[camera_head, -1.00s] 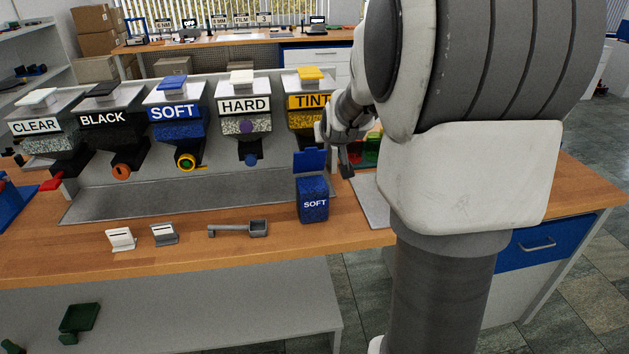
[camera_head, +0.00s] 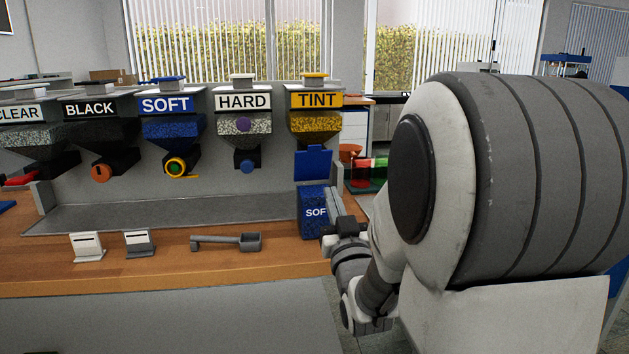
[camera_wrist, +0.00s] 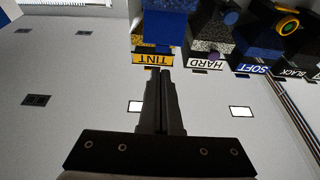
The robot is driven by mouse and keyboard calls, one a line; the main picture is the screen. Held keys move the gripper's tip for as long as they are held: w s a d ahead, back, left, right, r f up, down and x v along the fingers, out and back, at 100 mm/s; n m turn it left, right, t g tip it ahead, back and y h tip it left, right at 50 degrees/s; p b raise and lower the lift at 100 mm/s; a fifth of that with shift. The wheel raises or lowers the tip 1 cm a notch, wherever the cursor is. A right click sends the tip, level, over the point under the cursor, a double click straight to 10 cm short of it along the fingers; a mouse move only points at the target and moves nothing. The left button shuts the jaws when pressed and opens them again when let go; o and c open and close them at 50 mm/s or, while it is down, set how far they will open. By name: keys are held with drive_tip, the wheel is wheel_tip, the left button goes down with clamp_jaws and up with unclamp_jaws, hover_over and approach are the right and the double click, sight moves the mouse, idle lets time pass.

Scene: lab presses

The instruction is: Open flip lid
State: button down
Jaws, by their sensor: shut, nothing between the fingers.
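A blue speckled box labelled SOFT (camera_head: 313,212) stands on the wooden bench. Its flat blue flip lid (camera_head: 313,163) stands up above the box's back edge. My gripper (camera_head: 334,203) is at the right front of the box, pointing up, and covers the end of the label. Whether it touches the box cannot be told. In the wrist view, which is upside down, my gripper's fingers (camera_wrist: 160,72) are together with nothing between them. A blue panel, apparently the lid (camera_wrist: 163,26), shows beyond the fingertips, in front of the yellow TINT hopper.
A row of labelled hoppers, including TINT (camera_head: 316,115) and HARD (camera_head: 243,115), stands behind the box. Red and green items (camera_head: 365,173) sit behind, right of the box.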

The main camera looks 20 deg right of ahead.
drive_tip(key=b, duration=0.1)
approach(316, 147)
drive_tip(key=x, duration=0.7)
drive_tip(key=shift+f, duration=0.1)
idle(0.5)
